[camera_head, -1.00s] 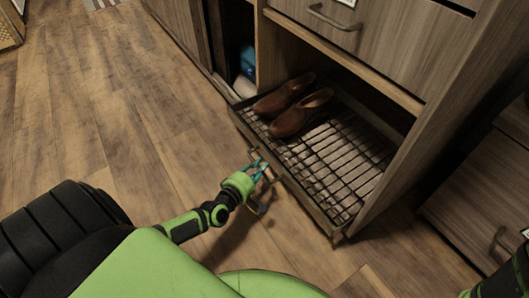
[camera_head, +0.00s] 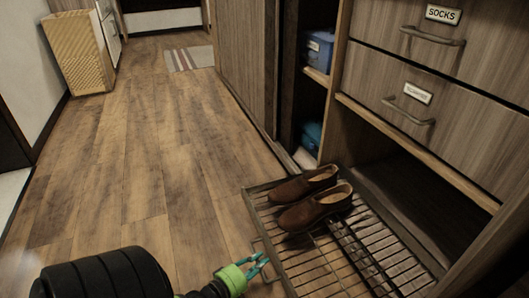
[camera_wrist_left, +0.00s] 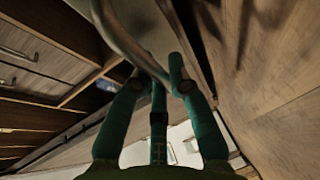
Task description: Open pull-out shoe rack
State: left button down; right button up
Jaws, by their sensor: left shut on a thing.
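The pull-out shoe rack (camera_head: 318,262), a dark wire shelf with a frame, sticks out from the bottom opening of the wooden cabinet at lower right in the head view. A pair of brown shoes (camera_head: 318,208) sits on its far left part. My left gripper (camera_head: 262,264) is at the rack's front edge, low in the head view. In the left wrist view a curved metal handle (camera_wrist_left: 126,40) passes at the teal fingers (camera_wrist_left: 160,95), which are shut on it. The rack's near end is cut off by the picture's bottom edge. My right gripper is out of view.
Two drawers (camera_head: 405,95) with bar handles are above the rack opening. Open shelves (camera_head: 317,80) with blue items are left of them. The wooden floor (camera_head: 150,150) left of the rack is clear. A wicker box (camera_head: 78,55) and striped mat (camera_head: 190,58) are farther back.

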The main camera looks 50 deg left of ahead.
pick_arm(q)
jog(key=shift+s, duration=0.15)
jog(key=c, duration=1.1)
grip_release()
jog(key=shift+c, duration=0.2)
jog(key=s+r, duration=0.2)
jog(key=s, duration=0.9)
jog(key=shift+s, duration=0.35)
jog(key=shift+r, duration=0.1)
